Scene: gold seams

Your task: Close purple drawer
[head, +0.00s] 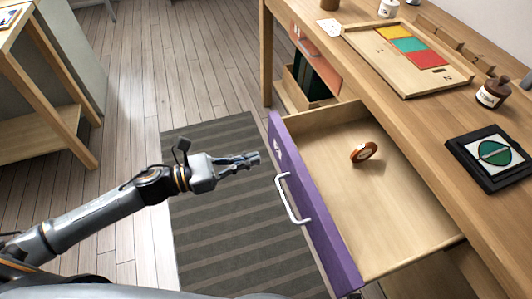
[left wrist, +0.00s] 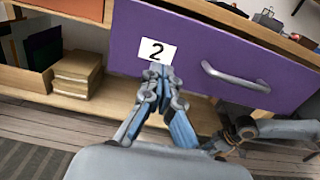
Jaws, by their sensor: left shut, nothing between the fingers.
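The purple drawer (head: 312,205) is pulled out from the wooden desk. Its front has a silver bar handle (head: 292,198) and a white label with a "2" (left wrist: 157,51). An orange-brown round object with a pale centre (head: 364,151) lies inside the drawer. My left gripper (head: 254,158) is shut and empty, in front of the drawer front near its far end. In the left wrist view its fingertips (left wrist: 159,70) overlap the label's lower edge, left of the handle. I cannot tell whether they touch. Part of my right arm (left wrist: 285,130) shows below the handle; its fingers are unclear.
An open compartment (head: 308,82) lies beyond the drawer. A striped rug (head: 225,225) covers the floor in front. A wooden shelf unit stands at left.

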